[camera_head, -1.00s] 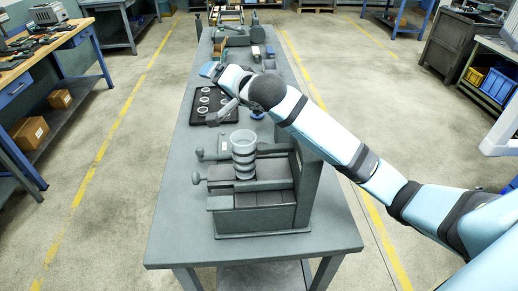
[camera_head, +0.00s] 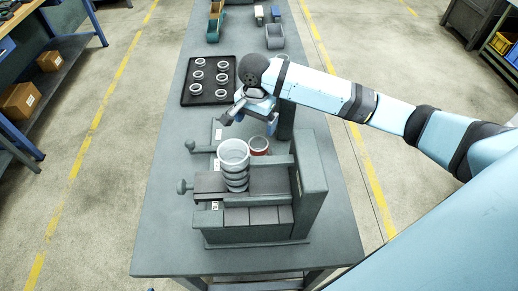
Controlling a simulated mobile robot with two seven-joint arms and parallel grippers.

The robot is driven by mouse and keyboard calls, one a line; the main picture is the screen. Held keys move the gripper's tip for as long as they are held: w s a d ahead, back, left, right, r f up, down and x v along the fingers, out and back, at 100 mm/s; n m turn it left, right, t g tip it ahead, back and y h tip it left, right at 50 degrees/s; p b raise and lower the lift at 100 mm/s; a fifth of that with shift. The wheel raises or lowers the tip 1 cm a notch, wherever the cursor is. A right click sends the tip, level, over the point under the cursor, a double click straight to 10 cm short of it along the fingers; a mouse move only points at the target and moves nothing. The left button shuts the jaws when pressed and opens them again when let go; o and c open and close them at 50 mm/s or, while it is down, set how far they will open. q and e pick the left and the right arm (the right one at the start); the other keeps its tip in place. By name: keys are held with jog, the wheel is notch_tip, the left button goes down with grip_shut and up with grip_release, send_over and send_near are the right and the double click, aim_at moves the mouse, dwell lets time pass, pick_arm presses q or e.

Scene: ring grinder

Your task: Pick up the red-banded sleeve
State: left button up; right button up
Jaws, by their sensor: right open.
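The red-banded sleeve (camera_head: 259,151) is a short, open-topped ring with a red outside. It stands on the grey grinder (camera_head: 310,185), just behind and to the right of the tall pale stacked sleeve (camera_head: 234,152). Its lower part is hidden by the machine and the stack. My right gripper (camera_head: 247,120) is open, with its fingers pointing down and spread above and behind the red-banded sleeve. Nothing shows between the fingers, and I cannot tell the exact gap to the sleeve. My left gripper is out of view.
A black tray (camera_head: 187,98) with several pale rings lies behind the gripper on the left. Grey bins (camera_head: 275,37) stand farther back. Handles with knobs (camera_head: 183,187) stick out from the grinder's left side. The table (camera_head: 163,225) is bare at front left.

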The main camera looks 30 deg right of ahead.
aim_at(256, 138)
notch_tip(256, 138, down, 7)
jog(key=shift+s+d+f+p, duration=0.15)
jog(key=shift+f+p, duration=0.1)
jog(key=shift+f, duration=0.65)
jog(key=shift+s+a+f+p, duration=0.1)
jog(key=shift+f+p, duration=0.1)
jog(key=shift+f, duration=0.75)
jog(key=shift+s+d+f+p, duration=0.15)
jog(key=shift+f+p, duration=0.1)
jog(key=shift+f, duration=0.65)
jog(key=shift+a, duration=0.1)
jog(key=shift+c, duration=0.2)
jog(key=c, duration=1)
